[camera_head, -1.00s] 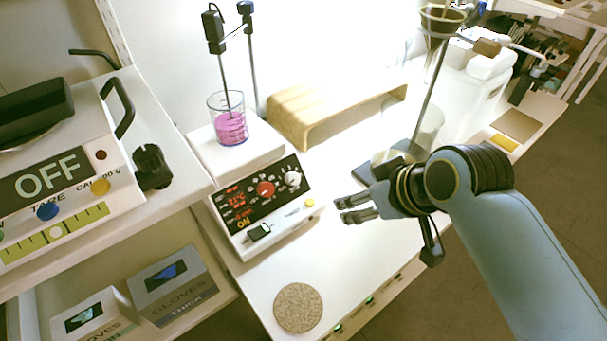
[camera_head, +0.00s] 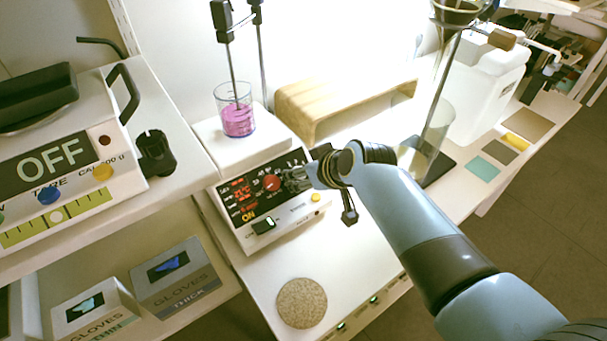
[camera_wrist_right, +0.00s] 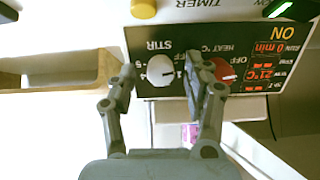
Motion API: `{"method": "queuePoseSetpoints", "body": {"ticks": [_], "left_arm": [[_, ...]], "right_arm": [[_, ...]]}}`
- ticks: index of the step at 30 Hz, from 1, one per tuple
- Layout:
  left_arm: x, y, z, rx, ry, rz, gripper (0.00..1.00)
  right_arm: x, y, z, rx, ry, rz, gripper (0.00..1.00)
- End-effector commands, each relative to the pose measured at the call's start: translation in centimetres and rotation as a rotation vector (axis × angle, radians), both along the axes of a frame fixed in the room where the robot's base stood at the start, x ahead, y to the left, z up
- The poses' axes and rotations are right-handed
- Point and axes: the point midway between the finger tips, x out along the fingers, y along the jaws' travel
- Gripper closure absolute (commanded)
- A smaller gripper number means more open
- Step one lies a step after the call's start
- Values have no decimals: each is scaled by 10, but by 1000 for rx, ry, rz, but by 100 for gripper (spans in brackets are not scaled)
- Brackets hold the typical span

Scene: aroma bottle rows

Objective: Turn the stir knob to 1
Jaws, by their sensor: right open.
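The hotplate stirrer (camera_head: 240,227) stands on the white bench with its dark panel facing me. Its white stir knob (camera_wrist_right: 160,69) shows upside down in the right wrist view, with small numbers around it; I cannot tell its setting surely. My right gripper (camera_head: 291,180) is open at the panel, its fingers on either side of the stir knob; contact is unclear. It also shows in the right wrist view (camera_wrist_right: 161,68). In the head view it covers most of the stir knob. The red heat knob (camera_head: 271,184) is close beside one finger. My left gripper is out of view.
A beaker of pink liquid (camera_head: 238,118) stands on the plate, with a rod in it. A wooden stand (camera_head: 345,100) is behind. A cork mat (camera_head: 302,303) lies in front.

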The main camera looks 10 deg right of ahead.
Motion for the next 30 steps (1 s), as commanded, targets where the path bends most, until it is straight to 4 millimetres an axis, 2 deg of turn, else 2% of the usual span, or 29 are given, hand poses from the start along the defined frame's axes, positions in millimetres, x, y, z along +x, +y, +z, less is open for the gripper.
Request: {"method": "queuePoseSetpoints", "body": {"ticks": [11,23,30], "left_arm": [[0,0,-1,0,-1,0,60],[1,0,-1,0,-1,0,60],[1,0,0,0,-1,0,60]], "right_arm": [[4,2,-4,0,0,0,49],[4,2,-4,0,0,0,100],[4,2,-4,11,6,-11,100]]}}
